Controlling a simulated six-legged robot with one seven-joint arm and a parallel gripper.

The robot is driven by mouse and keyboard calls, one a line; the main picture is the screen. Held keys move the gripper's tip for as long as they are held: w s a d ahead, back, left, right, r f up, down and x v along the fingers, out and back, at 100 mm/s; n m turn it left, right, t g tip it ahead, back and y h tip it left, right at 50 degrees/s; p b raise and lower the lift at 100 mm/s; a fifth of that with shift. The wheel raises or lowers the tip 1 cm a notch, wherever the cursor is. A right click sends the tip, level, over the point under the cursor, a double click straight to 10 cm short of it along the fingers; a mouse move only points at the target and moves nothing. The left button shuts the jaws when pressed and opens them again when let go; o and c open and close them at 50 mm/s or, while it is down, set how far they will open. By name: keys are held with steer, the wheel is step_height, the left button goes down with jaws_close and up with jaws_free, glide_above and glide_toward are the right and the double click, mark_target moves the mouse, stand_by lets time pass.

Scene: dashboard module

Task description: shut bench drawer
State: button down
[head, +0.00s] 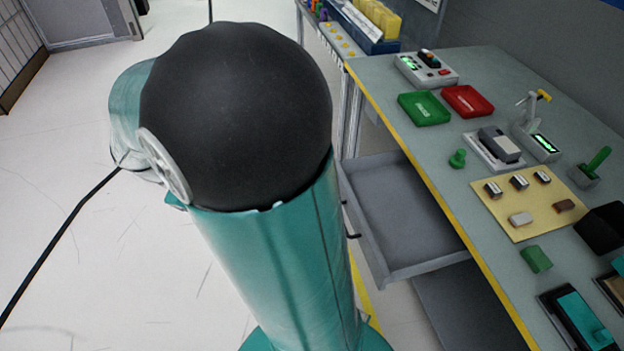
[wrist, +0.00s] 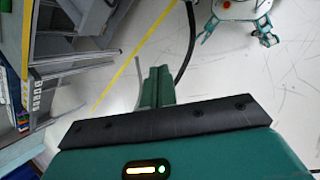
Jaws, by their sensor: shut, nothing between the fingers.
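The bench drawer (head: 405,212) is grey and stands pulled out from under the bench (head: 395,125) in the head view. It looks empty. Its front faces left, with dark handle parts (head: 352,236) on it, and my arm covers some of that side. My gripper (wrist: 157,74) shows in the wrist view as narrow teal fingers, shut together with nothing between them. It is hidden in the head view behind my arm. In the wrist view the fingers are over the pale floor, apart from the grey bench structure (wrist: 55,45) at left. I cannot tell which grey part there is the drawer.
The bench top holds a green tray (head: 424,108), a red tray (head: 467,100), a tan board (head: 530,205) with small blocks, and several devices. A dark shelf (head: 465,305) lies below the drawer. A black cable (head: 50,255) crosses the open floor at left.

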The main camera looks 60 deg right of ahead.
mark_target(399, 188)
steer(key=s+d+f+n+g+h, duration=0.3)
steer(key=d+f+n+g+h, duration=0.5)
steer(key=d+f, duration=1.35)
steer(key=shift+m+g, duration=0.4)
steer(key=shift+g, duration=0.2)
steer(key=x, duration=0.4)
steer(key=f+x, duration=0.1)
steer(key=x, duration=0.3)
steer(key=a+x, duration=0.1)
steer(key=x, duration=0.4)
steer(key=shift+s+f, duration=0.25)
steer(key=shift+s, duration=0.15)
steer(key=shift+d, duration=0.1)
steer(key=x, duration=2.2)
steer(key=shift+d+r, duration=0.15)
steer(key=shift+r, duration=0.05)
steer(key=shift+s+d+r, duration=0.15)
steer(key=shift+s+d, duration=0.1)
steer(key=shift+s, duration=0.15)
